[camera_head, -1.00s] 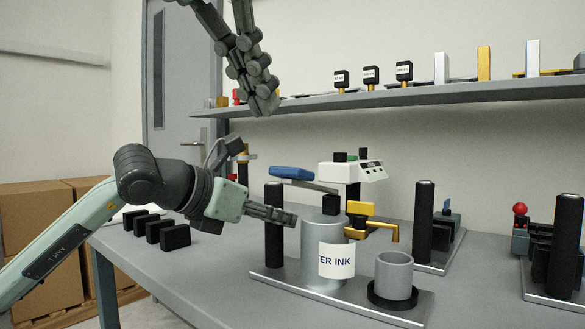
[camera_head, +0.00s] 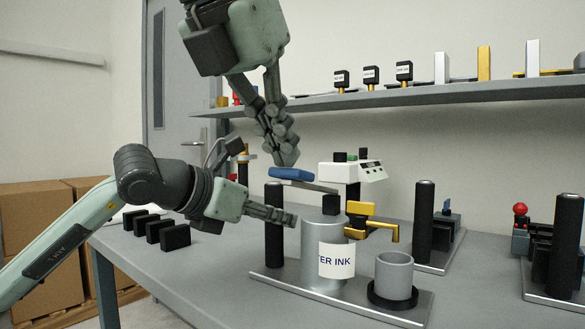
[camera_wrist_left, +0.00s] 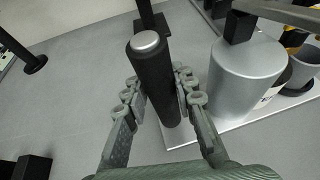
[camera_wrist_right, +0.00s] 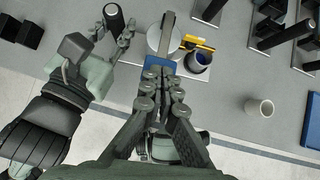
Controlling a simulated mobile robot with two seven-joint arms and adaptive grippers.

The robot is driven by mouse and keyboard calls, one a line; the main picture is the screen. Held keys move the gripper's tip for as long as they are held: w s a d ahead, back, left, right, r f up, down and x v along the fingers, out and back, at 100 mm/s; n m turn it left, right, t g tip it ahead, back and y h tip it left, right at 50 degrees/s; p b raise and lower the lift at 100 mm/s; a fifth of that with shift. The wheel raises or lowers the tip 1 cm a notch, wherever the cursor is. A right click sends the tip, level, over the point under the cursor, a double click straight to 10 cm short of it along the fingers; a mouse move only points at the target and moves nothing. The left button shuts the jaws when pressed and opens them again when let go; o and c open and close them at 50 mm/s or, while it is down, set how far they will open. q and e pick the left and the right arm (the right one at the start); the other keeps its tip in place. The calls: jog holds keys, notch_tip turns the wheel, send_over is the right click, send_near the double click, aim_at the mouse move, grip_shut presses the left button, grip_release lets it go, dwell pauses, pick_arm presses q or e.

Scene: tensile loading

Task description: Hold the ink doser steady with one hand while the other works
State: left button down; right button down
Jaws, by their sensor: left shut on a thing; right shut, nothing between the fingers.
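The ink doser stands on a metal base plate (camera_head: 270,283), with a grey cylinder body (camera_head: 318,240) labelled "…TER INK", a blue lever pad (camera_head: 291,174), a yellow spout (camera_head: 372,220) and a black upright post (camera_head: 274,240). My left gripper (camera_head: 288,217) is shut on the black post, which stands upright between its fingers in the left wrist view (camera_wrist_left: 155,85). My right gripper (camera_head: 287,158) is shut and empty, its fingertips pointing down just above the blue lever pad. In the right wrist view the fingertips (camera_wrist_right: 160,70) overlap the pad; contact cannot be told.
A grey cup (camera_head: 394,276) sits in a black ring under the spout. Several black blocks (camera_head: 175,237) lie on the table at left. Other black-post stations (camera_head: 424,225) stand to the right. A shelf (camera_head: 400,97) with small stamps runs behind.

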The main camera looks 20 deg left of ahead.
jog(key=shift+f, duration=0.1)
notch_tip(320, 180, down, 4)
jog(key=shift+f, duration=0.2)
dwell(0.5)
jog(key=s, duration=0.2)
jog(key=s+r, duration=0.1)
jog(key=shift+a, duration=0.3)
jog(key=v, duration=0.7)
jog(key=shift+r, duration=0.2)
